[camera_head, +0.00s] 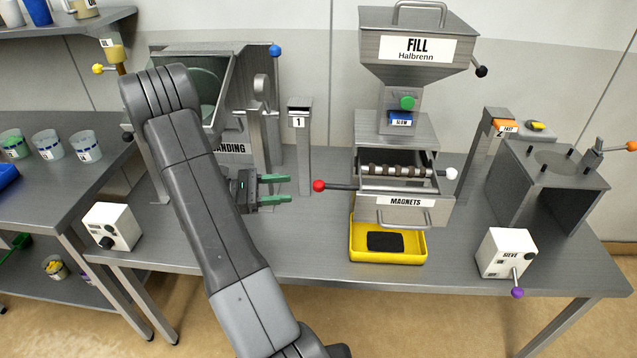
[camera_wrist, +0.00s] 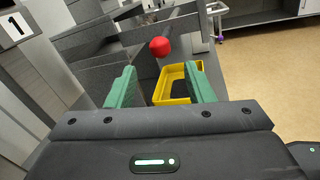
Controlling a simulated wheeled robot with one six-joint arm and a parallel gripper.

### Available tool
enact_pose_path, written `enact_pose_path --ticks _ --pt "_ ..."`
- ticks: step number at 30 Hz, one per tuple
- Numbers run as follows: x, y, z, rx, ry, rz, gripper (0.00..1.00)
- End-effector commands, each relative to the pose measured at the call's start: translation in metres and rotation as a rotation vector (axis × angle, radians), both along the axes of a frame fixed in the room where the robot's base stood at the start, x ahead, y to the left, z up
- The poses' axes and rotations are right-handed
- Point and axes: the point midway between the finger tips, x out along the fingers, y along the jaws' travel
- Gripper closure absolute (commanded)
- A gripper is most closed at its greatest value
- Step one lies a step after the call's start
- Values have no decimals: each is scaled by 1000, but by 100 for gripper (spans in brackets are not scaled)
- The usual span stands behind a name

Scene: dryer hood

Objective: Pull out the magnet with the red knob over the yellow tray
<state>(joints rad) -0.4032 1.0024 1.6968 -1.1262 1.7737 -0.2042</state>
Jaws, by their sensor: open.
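The red knob (camera_head: 319,186) sits on the left end of a dark rod that runs into the magnets housing (camera_head: 400,208). A ribbed magnet bar (camera_head: 395,170) shows inside the housing's open front. The yellow tray (camera_head: 357,255) stands below the housing, with a dark patch in it. My gripper (camera_head: 290,189) is open and empty, just left of the red knob, its green fingers pointing at it. In the wrist view the red knob (camera_wrist: 161,46) appears beyond and between the green fingers (camera_wrist: 160,86), apart from them. The yellow tray (camera_wrist: 165,86) shows behind them.
A fill hopper (camera_head: 417,45) stands above the housing. A post marked 1 (camera_head: 299,122) stands behind my gripper. The white sieve box (camera_head: 502,253) is at the right front.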

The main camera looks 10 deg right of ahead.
Motion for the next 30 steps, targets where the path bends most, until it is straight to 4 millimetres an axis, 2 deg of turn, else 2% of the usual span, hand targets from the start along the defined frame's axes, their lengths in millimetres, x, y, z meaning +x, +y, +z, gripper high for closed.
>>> enact_pose_path --ticks 1,6,12,18,28,30 --pt "-2 -13 3 -1 3 -5 52" --pt "-5 -49 3 0 3 -5 52" --pt "-8 -81 2 1 1 -4 52" --pt "-8 -96 1 2 -1 -2 52" --pt "-9 -98 0 2 0 -1 52" --pt "-9 -98 0 2 0 -1 66"
